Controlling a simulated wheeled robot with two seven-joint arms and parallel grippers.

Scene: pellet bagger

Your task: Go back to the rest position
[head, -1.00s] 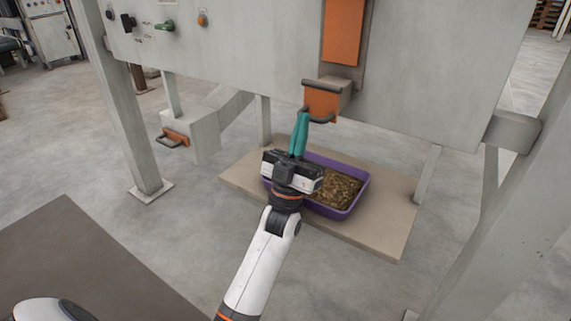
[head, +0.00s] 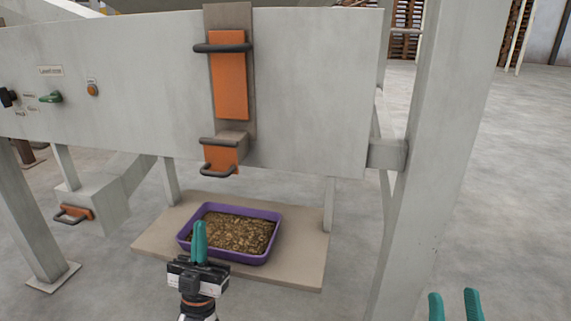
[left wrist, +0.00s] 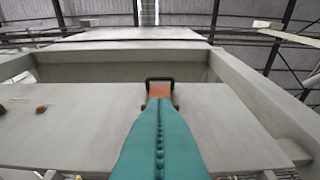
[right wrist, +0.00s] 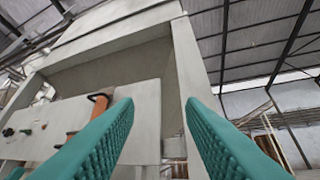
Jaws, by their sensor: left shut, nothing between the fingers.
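My left gripper (head: 200,241) is shut and empty. In the head view it stands in front of the purple tray (head: 243,261), overlapping its near left part. Its two teal fingers are pressed together and fill the middle of the left wrist view (left wrist: 160,140). My right gripper (head: 455,304) shows at the bottom right of the head view, with two teal fingertips apart. In the right wrist view (right wrist: 160,125) the fingers are wide apart with nothing between them.
The tray of brown pellets sits on a beige board (head: 310,272) under the machine's grey panel (head: 310,90). Orange handled gates (head: 229,80) hang above it. A grey post (head: 430,160) stands on the right. Floor right of the post is clear.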

